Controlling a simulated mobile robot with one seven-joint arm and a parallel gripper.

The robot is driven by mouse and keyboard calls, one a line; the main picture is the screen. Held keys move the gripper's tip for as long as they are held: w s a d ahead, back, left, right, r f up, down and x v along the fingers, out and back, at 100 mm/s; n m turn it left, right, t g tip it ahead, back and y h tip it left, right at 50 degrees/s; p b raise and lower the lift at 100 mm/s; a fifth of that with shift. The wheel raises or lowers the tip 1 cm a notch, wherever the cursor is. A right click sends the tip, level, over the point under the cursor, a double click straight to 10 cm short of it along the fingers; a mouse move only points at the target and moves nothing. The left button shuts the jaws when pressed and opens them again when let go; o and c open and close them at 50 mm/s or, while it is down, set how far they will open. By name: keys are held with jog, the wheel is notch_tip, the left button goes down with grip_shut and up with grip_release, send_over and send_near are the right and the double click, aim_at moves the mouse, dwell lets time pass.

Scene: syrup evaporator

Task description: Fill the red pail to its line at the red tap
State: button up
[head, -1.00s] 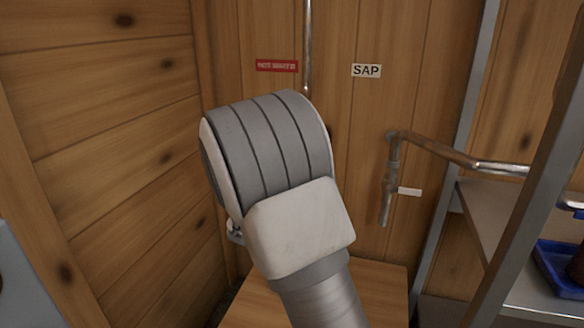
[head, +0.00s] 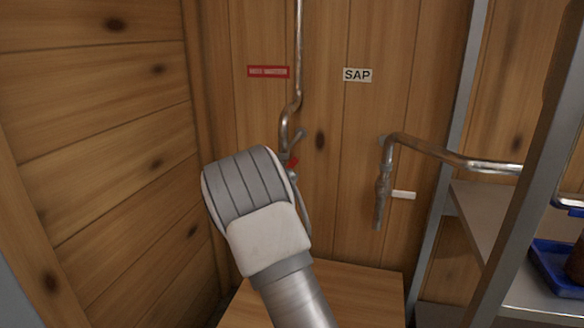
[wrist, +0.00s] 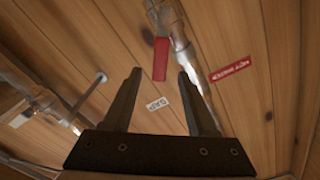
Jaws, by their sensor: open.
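The red tap's small red lever (head: 293,161) shows on a metal pipe (head: 298,95) coming down the back wall, just past the top of my arm. In the wrist view the red lever (wrist: 161,58) lies beyond and between my fingertips, beside the pipe (wrist: 188,58). My gripper (wrist: 157,84) is open, with nothing visible between the fingers. In the head view my arm hides the gripper and the lower part of the tap. A thin grey curved piece (head: 304,205) shows beside the arm; I cannot tell what it is. I see no red pail in either current view.
A second tap (head: 382,185) with a white lever (head: 403,194) stands at right, below a SAP sign (head: 357,75). A red label (head: 268,72) hangs above the red tap. A wooden surface (head: 350,285) lies below. A metal shelf (head: 490,215) with a blue tray (head: 550,262) is at right.

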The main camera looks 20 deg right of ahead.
aim_at(292, 165)
jog(key=shift+x, duration=2.9)
grip_shut()
